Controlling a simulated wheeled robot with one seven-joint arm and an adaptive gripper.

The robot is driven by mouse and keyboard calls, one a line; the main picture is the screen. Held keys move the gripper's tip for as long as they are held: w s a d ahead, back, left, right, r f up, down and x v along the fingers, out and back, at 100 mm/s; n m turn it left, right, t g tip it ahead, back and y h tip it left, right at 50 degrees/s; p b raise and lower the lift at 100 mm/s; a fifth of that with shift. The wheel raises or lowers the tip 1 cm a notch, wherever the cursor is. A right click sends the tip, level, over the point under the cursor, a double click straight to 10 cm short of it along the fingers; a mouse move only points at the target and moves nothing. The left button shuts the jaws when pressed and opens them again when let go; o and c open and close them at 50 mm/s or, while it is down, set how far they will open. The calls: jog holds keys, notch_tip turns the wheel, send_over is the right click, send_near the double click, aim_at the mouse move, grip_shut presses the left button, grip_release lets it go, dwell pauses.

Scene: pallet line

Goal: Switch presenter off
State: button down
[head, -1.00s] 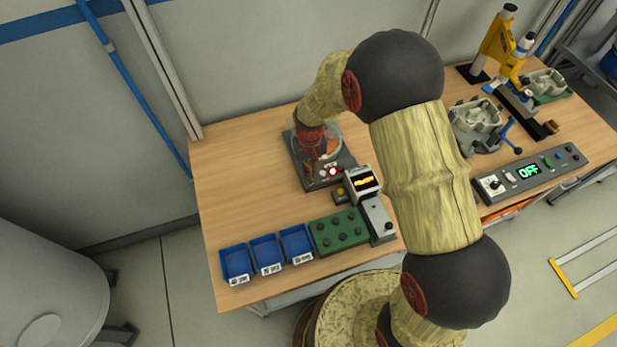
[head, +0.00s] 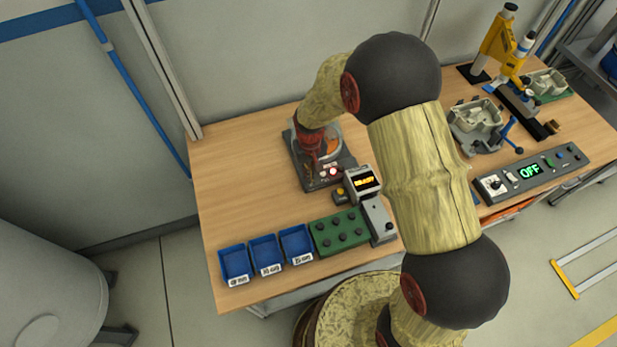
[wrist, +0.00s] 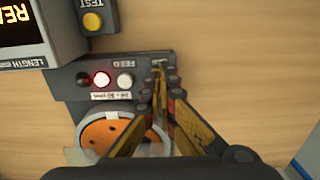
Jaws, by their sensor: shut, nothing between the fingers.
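The presenter (head: 334,178) is a dark grey unit on the bench with an orange round drum under a clear cover. In the wrist view the presenter (wrist: 70,92) shows a lit red lamp (wrist: 102,79), a dark button (wrist: 83,79) and a white button (wrist: 125,81) near a FEED label. A small switch-like part (wrist: 158,62) sits at the panel's right end, partly hidden by my fingertips. My gripper (wrist: 163,78) is shut and empty, with its tips at that end. I cannot tell whether they touch it. In the head view my gripper (head: 311,170) is over the presenter's left side.
A display unit (head: 364,182) with a yellow TEST button (wrist: 92,21) stands beside the presenter. Blue bins (head: 268,256) and a green fixture (head: 338,232) are at the front. The bench's left part is clear.

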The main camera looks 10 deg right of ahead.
jog(key=shift+f, duration=0.3)
jog(key=shift+r, duration=0.1)
jog(key=shift+r+p, duration=2.1)
jog(key=shift+r, duration=1.4)
jog(key=s+d+r+t+b, duration=0.2)
jog(key=s+d+r+b, duration=0.1)
jog(key=s+r, duration=0.3)
jog(key=s+d+r+m+t+b, duration=0.1)
jog(key=s+d+r+b, duration=0.3)
jog(key=s+r, duration=0.3)
jog(key=s+d+r+m+t+b, duration=0.1)
jog(key=s+d+r+t+b, duration=0.1)
jog(key=s+r+b, duration=0.4)
jog(key=s+d+r, duration=0.1)
jog(key=s, duration=0.3)
jog(key=shift+s+d+r+t, duration=0.2)
jog(key=shift+d+r+t, duration=0.05)
jog(key=shift+d+t, duration=0.1)
